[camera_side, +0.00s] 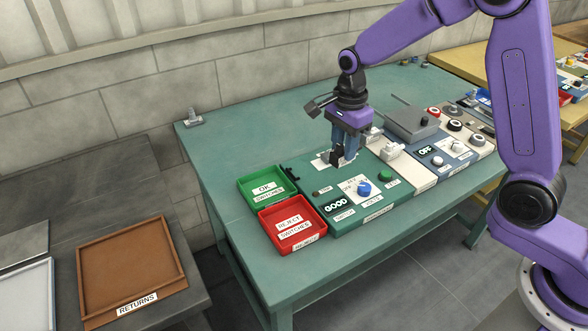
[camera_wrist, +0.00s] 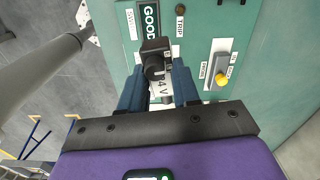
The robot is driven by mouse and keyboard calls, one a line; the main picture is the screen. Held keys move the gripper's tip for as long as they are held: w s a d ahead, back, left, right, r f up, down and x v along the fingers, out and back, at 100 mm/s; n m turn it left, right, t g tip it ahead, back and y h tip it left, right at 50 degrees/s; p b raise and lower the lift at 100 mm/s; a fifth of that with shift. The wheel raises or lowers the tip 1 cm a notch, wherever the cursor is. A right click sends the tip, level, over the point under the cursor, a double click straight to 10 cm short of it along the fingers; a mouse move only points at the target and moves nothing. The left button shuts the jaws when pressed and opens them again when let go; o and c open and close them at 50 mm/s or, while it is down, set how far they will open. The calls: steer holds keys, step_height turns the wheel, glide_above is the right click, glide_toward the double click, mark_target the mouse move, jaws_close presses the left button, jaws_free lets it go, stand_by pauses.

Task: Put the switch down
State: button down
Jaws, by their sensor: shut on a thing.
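My gripper (camera_side: 343,157) points down over the green test panel (camera_side: 398,197), its blue fingers shut on a black switch (camera_side: 336,157). In the wrist view the switch (camera_wrist: 155,58) sits between the fingertips (camera_wrist: 158,75). A white plate (camera_side: 321,163) lies just under or beside the switch; I cannot tell if they touch. The panel's display (camera_side: 336,205) reads GOOD, and it also shows in the wrist view (camera_wrist: 150,20). The green OK SWITCHES tray (camera_side: 248,185) and the red REJECT SWITCHES tray (camera_side: 268,217) stand left of the panel. No switch shows in either.
The panel has a blue knob (camera_side: 364,188) and a green button (camera_side: 385,176). A grey box (camera_side: 410,119) and more panels (camera_side: 445,157) stand to the right. A brown RETURNS tray (camera_side: 130,265) is on the left table. The bench (camera_side: 225,140) behind the trays is mostly clear.

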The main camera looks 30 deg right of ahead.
steer(key=shift+a+f+n, duration=0.15)
steer(key=shift+a+n, duration=0.3)
steer(key=shift+n, duration=0.35)
steer(key=a+f+n, duration=0.2)
steer(key=a+n, duration=0.3)
steer(key=n, duration=1)
glide_above(269, 195)
step_height(269, 195, down, 10)
steer(key=shift+s+d+r, duration=0.1)
steer(key=shift+r, duration=0.05)
steer(key=shift+f, duration=1.7)
